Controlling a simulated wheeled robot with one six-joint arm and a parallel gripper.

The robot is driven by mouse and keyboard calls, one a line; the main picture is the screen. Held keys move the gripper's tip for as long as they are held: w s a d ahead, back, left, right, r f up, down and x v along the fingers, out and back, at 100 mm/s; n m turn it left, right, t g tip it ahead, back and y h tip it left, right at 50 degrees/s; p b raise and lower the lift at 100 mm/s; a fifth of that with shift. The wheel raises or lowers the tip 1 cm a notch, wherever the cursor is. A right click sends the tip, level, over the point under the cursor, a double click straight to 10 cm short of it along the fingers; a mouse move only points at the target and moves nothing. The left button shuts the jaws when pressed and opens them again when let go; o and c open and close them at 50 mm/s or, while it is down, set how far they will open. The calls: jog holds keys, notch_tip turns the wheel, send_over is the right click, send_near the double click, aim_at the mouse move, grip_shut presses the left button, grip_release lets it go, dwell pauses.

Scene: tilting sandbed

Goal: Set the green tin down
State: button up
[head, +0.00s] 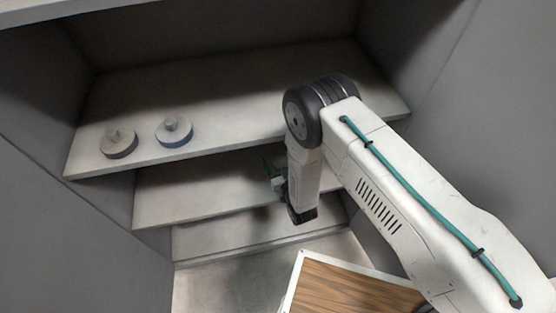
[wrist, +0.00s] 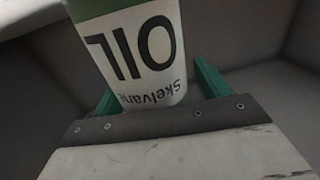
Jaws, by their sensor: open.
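The green tin (wrist: 145,55) fills the upper middle of the wrist view. It has a green band and a white label reading "OIL", upside down in the picture. My gripper (wrist: 154,78) is open, with one green finger on each side of the tin. I cannot tell whether either finger touches it. In the head view my gripper (head: 274,178) is small and partly hidden by my arm, in front of the middle shelf (head: 165,205). I cannot make out the tin there, nor what is under it.
The rest of that shelf looks bare. A lower shelf (head: 215,240) lies beneath. A white-edged wooden board (head: 340,290) is at the bottom. Grey walls enclose both sides.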

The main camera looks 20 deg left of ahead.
jog(key=v, duration=1.2)
jog(key=shift+r, duration=0.35)
